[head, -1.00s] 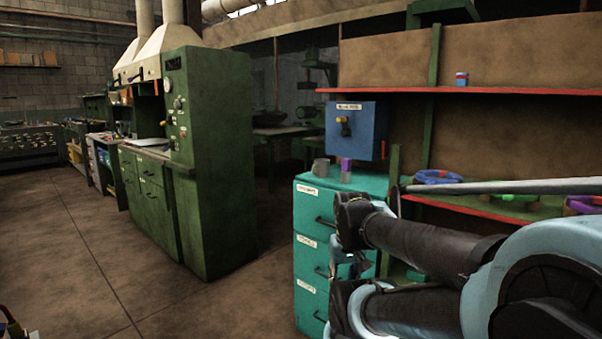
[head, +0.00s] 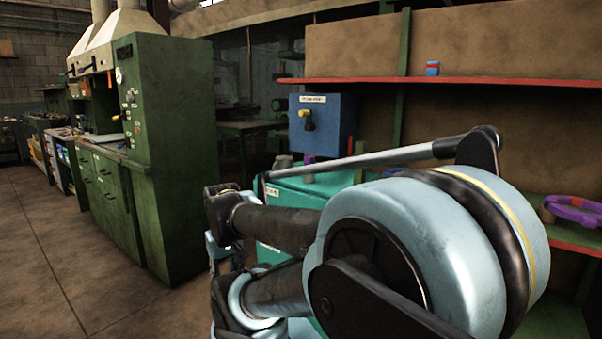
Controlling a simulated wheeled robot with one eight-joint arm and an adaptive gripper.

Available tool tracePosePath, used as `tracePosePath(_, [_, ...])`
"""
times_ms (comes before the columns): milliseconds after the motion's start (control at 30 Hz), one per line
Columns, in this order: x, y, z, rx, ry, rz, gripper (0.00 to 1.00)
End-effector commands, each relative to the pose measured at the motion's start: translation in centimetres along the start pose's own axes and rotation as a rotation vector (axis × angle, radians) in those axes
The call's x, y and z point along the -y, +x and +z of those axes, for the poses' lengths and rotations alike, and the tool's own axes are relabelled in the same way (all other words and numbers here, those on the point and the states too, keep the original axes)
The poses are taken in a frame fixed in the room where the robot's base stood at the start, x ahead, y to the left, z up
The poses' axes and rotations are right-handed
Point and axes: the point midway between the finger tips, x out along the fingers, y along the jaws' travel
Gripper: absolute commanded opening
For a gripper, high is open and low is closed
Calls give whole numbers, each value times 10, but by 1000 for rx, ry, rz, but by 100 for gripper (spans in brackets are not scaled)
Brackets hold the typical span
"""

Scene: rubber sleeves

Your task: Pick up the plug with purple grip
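The plug with purple grip (head: 309,160) stands upright on top of the teal drawer cabinet (head: 315,188), beside a grey mug (head: 283,162). Its purple top shows above a greyish lower part; my arm covers the area just in front of it. My folded arm fills the lower middle and right of the head view. What looks like my gripper (head: 222,262) is at the arm's left end, in front of and below the cabinet top, well apart from the plug. Its fingers are too small and covered to read.
A blue box with a yellow-black knob (head: 308,122) stands behind the plug. A red-edged shelf (head: 520,82) holds a small blue-red item (head: 432,68); a purple ring (head: 572,212) lies on the lower shelf. A green machine cabinet (head: 160,160) stands left. Open floor (head: 50,270) lies at front left.

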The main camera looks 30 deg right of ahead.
Motion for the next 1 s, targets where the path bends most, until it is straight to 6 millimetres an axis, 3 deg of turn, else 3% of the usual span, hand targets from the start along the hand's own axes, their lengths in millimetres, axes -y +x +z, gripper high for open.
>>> tracePosePath(100, [0,0,0,0,0,0,33])
tracePosePath(233, [-1,-10,5,-10,22,1,60])
tracePosePath(367, [-6,-29,-14,-5,140,1,60])
tracePosePath(667, [-55,-114,-99,20,749,9,60])
tracePosePath(867, [-107,-166,-154,34,1186,16,60])
tracePosePath(1000, [-152,-199,-188,42,1491,21,60])
